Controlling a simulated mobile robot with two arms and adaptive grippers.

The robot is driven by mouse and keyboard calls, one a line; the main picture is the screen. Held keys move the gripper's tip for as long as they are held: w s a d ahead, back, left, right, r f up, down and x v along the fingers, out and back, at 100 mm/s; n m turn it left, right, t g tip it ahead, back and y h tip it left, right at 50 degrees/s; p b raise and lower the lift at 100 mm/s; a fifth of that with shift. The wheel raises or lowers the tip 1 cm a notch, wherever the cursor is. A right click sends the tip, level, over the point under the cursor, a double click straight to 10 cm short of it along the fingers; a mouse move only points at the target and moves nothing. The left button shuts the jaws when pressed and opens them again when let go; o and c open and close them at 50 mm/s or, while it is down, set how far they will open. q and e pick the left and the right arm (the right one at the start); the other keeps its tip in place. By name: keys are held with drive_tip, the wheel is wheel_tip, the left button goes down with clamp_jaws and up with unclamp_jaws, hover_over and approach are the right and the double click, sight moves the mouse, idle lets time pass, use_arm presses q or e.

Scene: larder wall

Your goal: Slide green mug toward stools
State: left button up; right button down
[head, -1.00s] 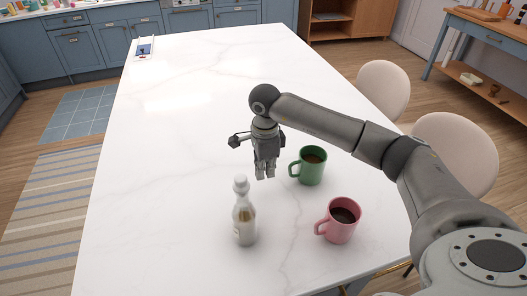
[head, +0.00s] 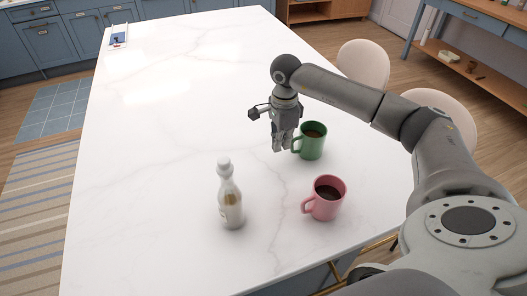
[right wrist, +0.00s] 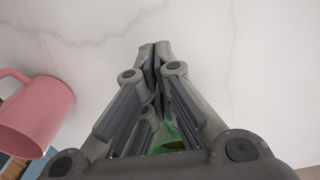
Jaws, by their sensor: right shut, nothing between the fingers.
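The green mug (head: 314,142) stands upright on the white marble island top (head: 170,130), with dark liquid inside and its handle to the left. My right gripper (head: 282,146) is shut and empty, pointing down just left of the mug, by its handle; I cannot tell whether they touch. In the right wrist view the shut fingertips (right wrist: 152,50) are in the middle, and a bit of the green mug (right wrist: 168,138) shows between the finger links, mostly hidden. Two pale stools (head: 364,66) stand beyond the island's right edge. My left gripper is not in view.
A pink mug (head: 325,198) with dark liquid stands nearer, below the green mug; it also shows in the right wrist view (right wrist: 36,112). The middle of the island is clear.

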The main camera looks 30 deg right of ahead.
sight(308, 136)
drive_tip(key=d, duration=0.2)
drive_tip(key=s+d+b, duration=0.1)
drive_tip(key=d, duration=0.2)
drive_tip(key=s+d, duration=0.1)
drive_tip(key=d, duration=0.2)
drive_tip(key=shift+b, duration=0.3)
